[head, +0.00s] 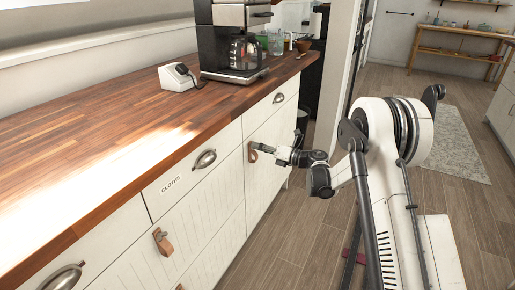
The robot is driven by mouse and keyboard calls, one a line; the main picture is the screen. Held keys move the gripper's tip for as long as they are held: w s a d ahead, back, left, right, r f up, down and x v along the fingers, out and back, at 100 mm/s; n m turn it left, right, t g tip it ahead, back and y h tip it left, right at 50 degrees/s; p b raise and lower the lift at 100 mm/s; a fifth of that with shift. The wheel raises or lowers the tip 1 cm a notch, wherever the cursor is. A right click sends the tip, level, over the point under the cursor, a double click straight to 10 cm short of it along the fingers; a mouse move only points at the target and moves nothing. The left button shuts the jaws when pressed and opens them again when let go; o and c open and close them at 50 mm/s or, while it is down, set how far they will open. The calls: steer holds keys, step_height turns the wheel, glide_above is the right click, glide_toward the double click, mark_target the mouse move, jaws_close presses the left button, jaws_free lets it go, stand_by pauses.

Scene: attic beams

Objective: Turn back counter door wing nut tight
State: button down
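White counter doors and drawers run under the wooden worktop (110,130). My gripper (262,148) points left at the far door (262,182), close to a brown leather pull (252,153) near its upper left corner. Its fingertips look very near or touching the pull; I cannot tell which. The fingers are too small to tell whether they are open or shut. I cannot make out a wing nut; it may be too small or hidden behind my gripper.
A coffee machine (228,38) and a small white device (178,77) stand on the worktop. Another leather pull (162,241) and a metal drawer handle (204,159) stick out nearer. The wooden floor (300,240) beside the counter is largely clear.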

steer(key=shift+f+m+b, duration=0.1)
steer(key=shift+m+b, duration=0.3)
steer(key=shift+m, duration=4.4)
steer(key=c, duration=1.9)
jaws_free()
steer(key=shift+c, duration=0.2)
steer(key=shift+d, duration=0.15)
steer(key=v, duration=0.7)
steer(key=shift+s+d, duration=0.25)
steer(key=shift+d, duration=0.05)
